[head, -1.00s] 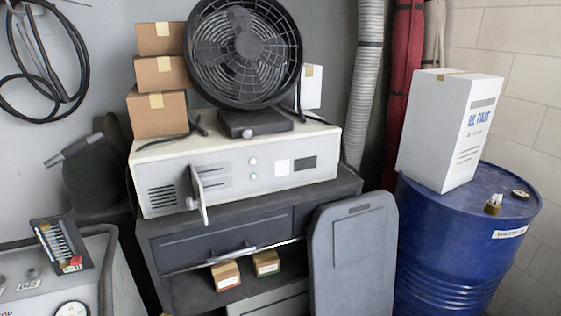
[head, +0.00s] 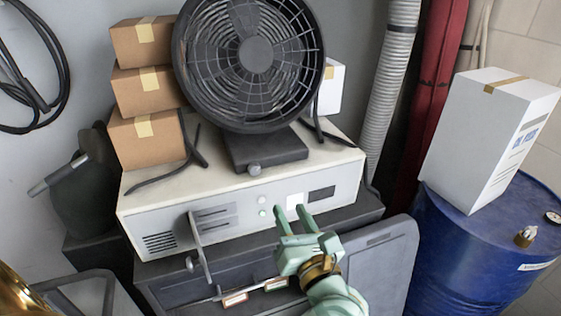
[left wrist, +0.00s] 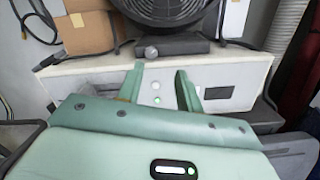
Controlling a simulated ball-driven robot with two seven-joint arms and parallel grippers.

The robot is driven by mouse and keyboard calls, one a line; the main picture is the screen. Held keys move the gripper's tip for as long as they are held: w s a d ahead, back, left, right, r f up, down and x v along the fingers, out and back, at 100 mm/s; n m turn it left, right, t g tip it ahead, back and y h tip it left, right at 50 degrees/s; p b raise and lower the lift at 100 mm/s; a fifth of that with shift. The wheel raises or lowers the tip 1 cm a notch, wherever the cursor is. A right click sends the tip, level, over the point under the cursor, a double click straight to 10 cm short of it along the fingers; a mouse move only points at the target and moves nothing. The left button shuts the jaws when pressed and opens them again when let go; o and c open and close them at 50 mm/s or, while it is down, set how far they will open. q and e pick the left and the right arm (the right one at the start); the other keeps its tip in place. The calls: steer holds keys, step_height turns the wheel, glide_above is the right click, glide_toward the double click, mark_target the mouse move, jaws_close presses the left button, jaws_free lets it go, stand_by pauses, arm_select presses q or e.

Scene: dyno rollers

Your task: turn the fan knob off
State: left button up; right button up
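The black fan (head: 250,65) stands on top of a cream machine box, its grille facing me. The fan knob (head: 254,169) is a small grey round knob on the front of the fan's dark base. It also shows in the left wrist view (left wrist: 151,52), just above and between my fingers. My left gripper (head: 290,212) is open and empty, its fingers pointing up in front of the box's front panel, below and a little right of the knob and apart from it. In the left wrist view its two fingers (left wrist: 160,82) are spread. My right gripper is not in view.
The cream box (head: 150,208) has a projecting handle (head: 198,245) on its front. Cardboard boxes (head: 143,90) are stacked left of the fan. Black cables lie on the box top either side of the fan base. A blue drum (head: 445,265) with a white carton (head: 485,150) stands at right.

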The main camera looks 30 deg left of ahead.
arm_select(q)
steer(key=f+n+g, duration=0.1)
steer(key=n+p, duration=0.1)
steer(key=p, duration=0.1)
glide_toward(255, 171)
steer(key=shift+g, duration=0.4)
steer(key=x, duration=0.8)
steer(key=shift+w+d+r, duration=0.1)
steer(key=shift+w, duration=0.1)
